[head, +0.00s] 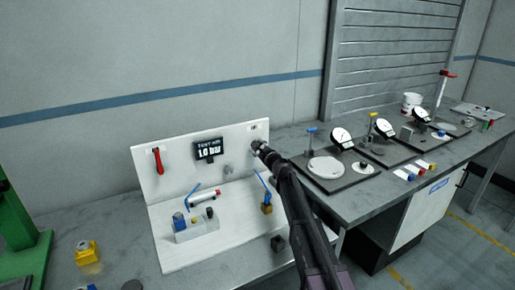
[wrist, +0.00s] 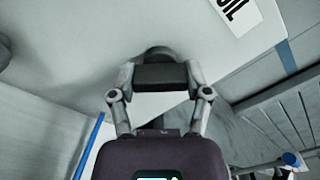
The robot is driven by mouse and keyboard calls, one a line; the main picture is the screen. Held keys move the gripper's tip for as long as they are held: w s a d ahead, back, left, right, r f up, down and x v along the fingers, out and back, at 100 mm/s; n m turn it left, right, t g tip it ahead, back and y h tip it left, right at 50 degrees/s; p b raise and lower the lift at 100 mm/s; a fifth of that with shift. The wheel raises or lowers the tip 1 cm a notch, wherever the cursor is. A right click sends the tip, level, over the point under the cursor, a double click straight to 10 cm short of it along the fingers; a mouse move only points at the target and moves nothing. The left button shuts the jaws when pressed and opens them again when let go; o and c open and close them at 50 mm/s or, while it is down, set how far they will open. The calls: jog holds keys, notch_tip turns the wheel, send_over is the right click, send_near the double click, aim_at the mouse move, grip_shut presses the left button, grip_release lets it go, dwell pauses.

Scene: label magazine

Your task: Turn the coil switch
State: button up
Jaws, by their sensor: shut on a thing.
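The coil switch is on the right part of the white upright panel (head: 225,142). In the wrist view its round dark grey knob (wrist: 157,52) shows just beyond my fingertips, against the panel. My gripper (head: 260,149) reaches up to the panel from the right and covers most of the switch in the head view. A white label (wrist: 238,14), partly cut off, ends in "IL". The knob's exact angle cannot be told.
A small display (head: 209,149) and a red handle (head: 157,160) are on the panel to the left. A blue lever (head: 264,181) stands close below my gripper; valve parts (head: 196,228) sit on the white base. Dial gauges (head: 341,138) stand on the right bench.

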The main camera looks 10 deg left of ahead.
jog(key=o, duration=1.2)
jog(key=shift+a, duration=0.15)
jog(key=shift+c, duration=0.2)
jog(key=v, duration=1.2)
